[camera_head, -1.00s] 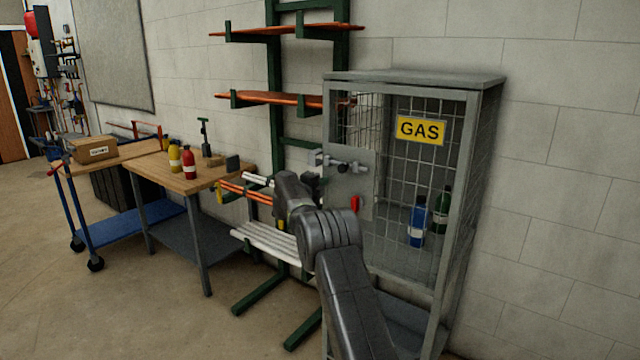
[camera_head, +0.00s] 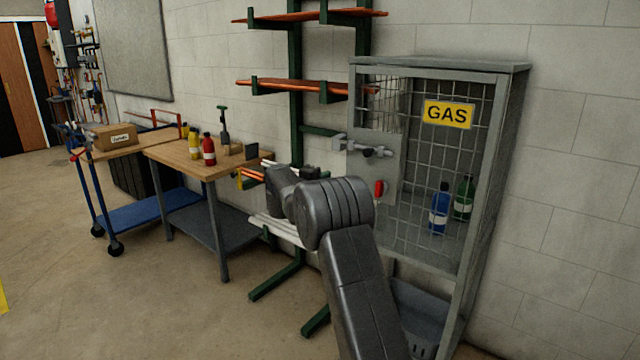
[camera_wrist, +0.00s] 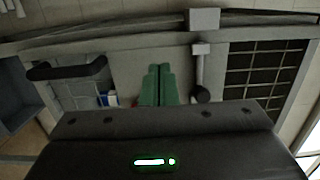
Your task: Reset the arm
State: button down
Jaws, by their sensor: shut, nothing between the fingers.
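My arm (camera_head: 345,260) reaches up from the bottom of the head view and bends at a thick dark joint. Its far end is left of the gas cage door, and the fingers are hard to make out there. In the wrist view, my gripper (camera_wrist: 160,70) shows as two green fingers side by side, shut with nothing between them. The grey gas cage (camera_head: 440,66) stands at the right with its yellow GAS sign (camera_head: 448,114).
A blue bottle (camera_head: 439,212) and a green bottle (camera_head: 463,198) stand inside the cage. A green pipe rack (camera_head: 296,100) is against the wall behind my arm. A workbench (camera_head: 184,154) and a blue trolley (camera_head: 140,213) stand at the left. Floor in the left foreground is clear.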

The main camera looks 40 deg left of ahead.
jog(key=shift+s, duration=0.9)
jog(key=shift+w, duration=0.1)
